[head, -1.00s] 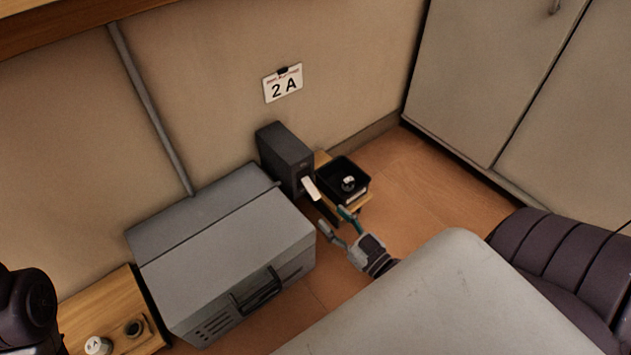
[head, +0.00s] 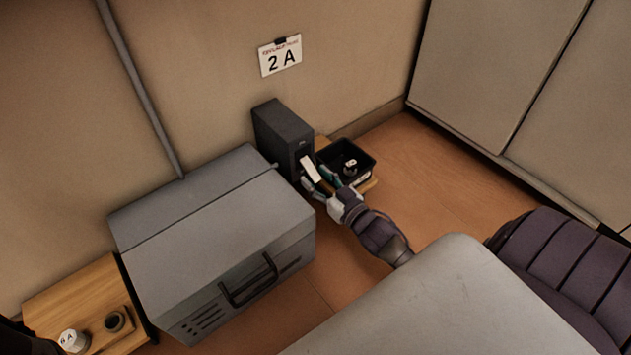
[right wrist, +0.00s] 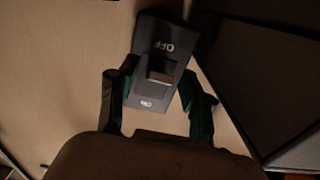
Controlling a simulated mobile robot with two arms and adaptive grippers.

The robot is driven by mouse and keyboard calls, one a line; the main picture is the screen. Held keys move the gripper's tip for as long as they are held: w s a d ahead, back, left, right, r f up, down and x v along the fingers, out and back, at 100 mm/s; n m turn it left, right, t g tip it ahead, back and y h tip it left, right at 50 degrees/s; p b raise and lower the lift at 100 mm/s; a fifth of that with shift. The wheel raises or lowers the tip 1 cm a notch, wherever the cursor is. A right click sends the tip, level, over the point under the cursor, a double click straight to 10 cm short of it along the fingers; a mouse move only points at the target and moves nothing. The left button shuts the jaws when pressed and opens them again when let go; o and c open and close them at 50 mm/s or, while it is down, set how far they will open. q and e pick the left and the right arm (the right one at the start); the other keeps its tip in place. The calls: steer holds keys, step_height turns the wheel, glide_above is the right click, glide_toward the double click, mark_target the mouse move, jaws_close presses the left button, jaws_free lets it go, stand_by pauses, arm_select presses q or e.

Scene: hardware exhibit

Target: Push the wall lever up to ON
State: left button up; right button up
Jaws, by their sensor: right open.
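The wall lever is a pale handle (head: 310,168) on the front of a dark switch box (head: 283,132) against the wall. In the head view the handle slants downward. In the right wrist view the lever (right wrist: 160,76) sits between an upside-down OFF label and a small light label whose text I cannot read surely. My right gripper (head: 317,179) is open, with its fingers on either side of the lever. The right wrist view also shows the open fingers (right wrist: 157,76) flanking it; whether they touch it I cannot tell. My left gripper is not in view.
A large grey case (head: 205,225) stands left of the switch box. A black tray (head: 362,148) with a small item sits on a low wooden stand to the right. A 2A sign (head: 280,56) hangs above. Grey cabinets (head: 495,75) stand at right.

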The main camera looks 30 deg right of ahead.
steer(key=shift+w, duration=0.5)
jaws_close()
